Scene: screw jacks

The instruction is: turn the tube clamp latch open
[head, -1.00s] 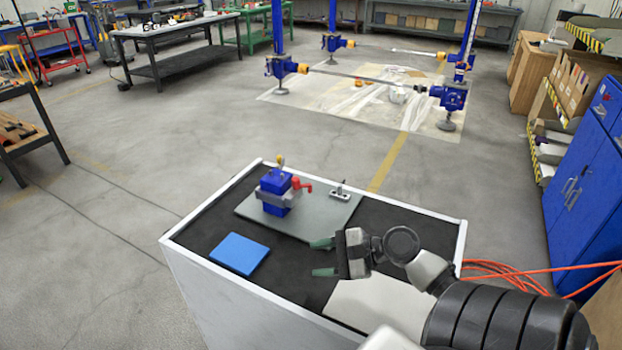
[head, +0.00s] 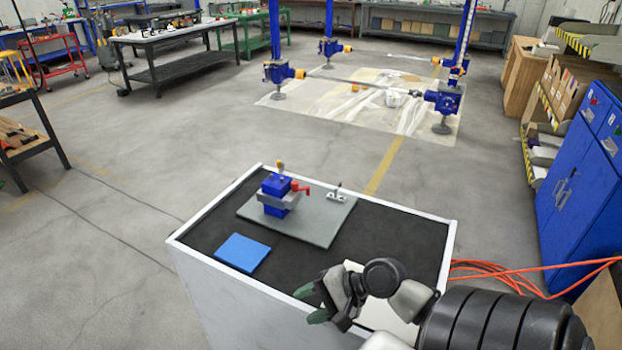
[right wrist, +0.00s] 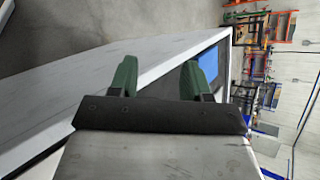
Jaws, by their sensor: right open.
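A blue block (head: 275,184) with a grey clamp band (head: 290,199) around it stands on a grey plate (head: 320,226) on the bench. A red handle (head: 299,187) sticks out from its right side, and a small yellow knob (head: 280,166) is on top. I cannot tell which part is the latch. My right gripper (head: 310,303) has green fingertips, spread and empty, at the near edge of the bench, well in front of the block and apart from it. In the right wrist view the fingers (right wrist: 158,82) are apart with nothing between them. My left gripper is not in view.
A flat blue pad (head: 243,252) lies on the black bench top (head: 208,231), left of my right gripper. A small metal fitting (head: 336,196) sits at the plate's back right. Orange hoses (head: 500,272) lie on the floor right of the bench.

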